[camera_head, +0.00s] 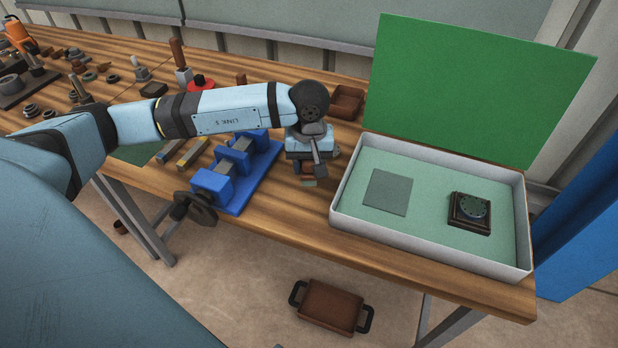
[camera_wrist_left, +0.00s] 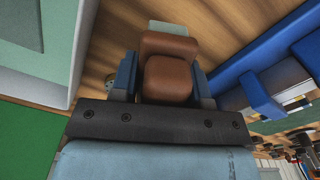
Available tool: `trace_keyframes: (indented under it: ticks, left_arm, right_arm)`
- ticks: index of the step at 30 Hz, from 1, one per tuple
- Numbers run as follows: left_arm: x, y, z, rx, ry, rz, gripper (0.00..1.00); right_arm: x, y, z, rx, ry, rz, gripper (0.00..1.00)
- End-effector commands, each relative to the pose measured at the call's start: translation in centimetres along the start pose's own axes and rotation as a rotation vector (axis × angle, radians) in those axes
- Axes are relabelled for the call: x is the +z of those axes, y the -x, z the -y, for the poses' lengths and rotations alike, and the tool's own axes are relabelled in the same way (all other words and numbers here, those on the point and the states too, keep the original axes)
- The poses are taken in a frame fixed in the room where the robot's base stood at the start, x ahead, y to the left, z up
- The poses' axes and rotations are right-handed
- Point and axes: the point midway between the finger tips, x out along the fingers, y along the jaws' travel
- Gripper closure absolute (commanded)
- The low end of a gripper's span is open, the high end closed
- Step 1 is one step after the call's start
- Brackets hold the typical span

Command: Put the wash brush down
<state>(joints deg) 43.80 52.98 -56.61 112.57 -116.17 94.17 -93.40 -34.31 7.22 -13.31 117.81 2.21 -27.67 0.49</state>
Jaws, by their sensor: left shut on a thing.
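My left gripper (camera_head: 307,172) points down over the wooden bench, between the blue vise-like press and the white tray. In the left wrist view its two blue fingers are shut on a brown, rounded block (camera_wrist_left: 168,78), which I take to be the wash brush. In the head view the gripper mostly hides the brush. A pale strip (camera_wrist_left: 170,28) shows just past the brown block; I cannot tell whether it belongs to the brush or lies on the bench. Whether the brush touches the bench is unclear. My right gripper is not in view.
The white tray (camera_head: 430,254) right of the gripper holds a grey-green square (camera_head: 388,192) and a small dark block with a round top (camera_head: 470,211). A green panel (camera_head: 470,95) stands behind. The blue press (camera_head: 240,175) is close left. A brown bin (camera_head: 346,101) stands behind.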

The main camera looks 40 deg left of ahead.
Motion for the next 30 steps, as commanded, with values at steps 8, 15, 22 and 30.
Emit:
trace_keyframes:
  ticks: [8, 15, 22, 30]
  left_arm:
    - [0.0, -2.3, 0.0, -0.001, 0.0, 0.001, 0.84]
    - [-0.1, -5.1, 0.0, 0.002, 0.001, -0.002, 0.84]
    - [-0.1, -5.2, 0.0, 0.002, 0.0, -0.002, 0.84]
    - [-0.1, -5.4, 0.0, 0.001, 0.0, -0.001, 0.32]
  right_arm:
    - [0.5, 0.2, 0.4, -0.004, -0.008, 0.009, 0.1]
    - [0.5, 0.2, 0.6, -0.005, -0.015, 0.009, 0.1]
    - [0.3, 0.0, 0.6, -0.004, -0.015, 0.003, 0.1]
    - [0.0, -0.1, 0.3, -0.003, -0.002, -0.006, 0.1]
